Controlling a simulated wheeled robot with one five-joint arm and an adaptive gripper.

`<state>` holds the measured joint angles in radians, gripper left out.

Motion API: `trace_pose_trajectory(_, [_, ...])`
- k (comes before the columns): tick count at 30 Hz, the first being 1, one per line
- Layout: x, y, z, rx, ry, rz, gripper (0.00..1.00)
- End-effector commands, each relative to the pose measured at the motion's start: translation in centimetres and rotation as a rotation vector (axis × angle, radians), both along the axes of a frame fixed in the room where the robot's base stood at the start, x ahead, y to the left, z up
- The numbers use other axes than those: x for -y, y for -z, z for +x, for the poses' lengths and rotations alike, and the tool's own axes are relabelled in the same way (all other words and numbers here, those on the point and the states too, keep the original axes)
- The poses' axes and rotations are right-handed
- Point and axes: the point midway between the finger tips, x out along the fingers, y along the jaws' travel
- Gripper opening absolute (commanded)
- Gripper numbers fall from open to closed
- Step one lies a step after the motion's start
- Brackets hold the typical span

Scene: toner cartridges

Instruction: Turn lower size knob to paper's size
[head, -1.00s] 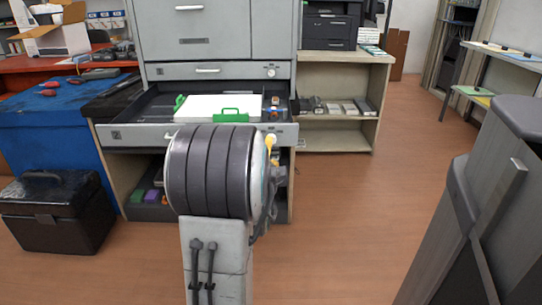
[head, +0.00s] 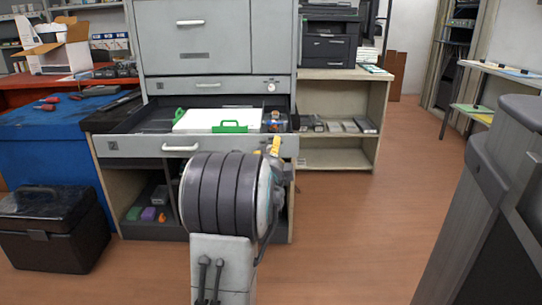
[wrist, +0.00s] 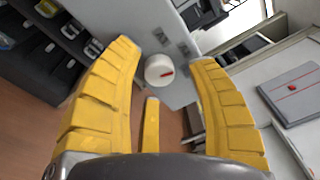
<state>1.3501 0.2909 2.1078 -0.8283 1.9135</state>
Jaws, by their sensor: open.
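The lower paper drawer (head: 115,147) is pulled out of the grey cabinet. White paper (head: 197,119) lies in it between green guides (head: 230,127). In the wrist view a round white knob (wrist: 159,70) with a short red mark sits on a grey panel, between and beyond the yellow fingers. In the head view the lower knob is hidden by my gripper (head: 274,146), at the drawer front's right end. My gripper is open and empty; it also shows in the wrist view (wrist: 165,52). The upper knob (head: 271,87) is on the closed drawer above.
Low shelves (head: 335,159) stand right of the cabinet. A blue-covered table (head: 40,135) and a black case (head: 50,228) are on the left. A grey slab with a red mark (wrist: 292,92) lies at the right in the wrist view. The floor at centre right is clear.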

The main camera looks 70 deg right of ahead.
Motion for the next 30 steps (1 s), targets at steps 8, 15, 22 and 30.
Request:
trace_pose_trajectory(8, [0.29,0.01,0.07,0.000,0.000,0.000,0.53])
trace_pose_trajectory(15, [0.27,0.02,0.06,0.000,0.000,0.000,0.45])
trace_pose_trajectory(22, [0.27,0.02,0.06,0.000,0.000,0.000,0.25])
trace_pose_trajectory(30, [0.28,0.02,0.05,0.000,0.000,0.000,0.01])
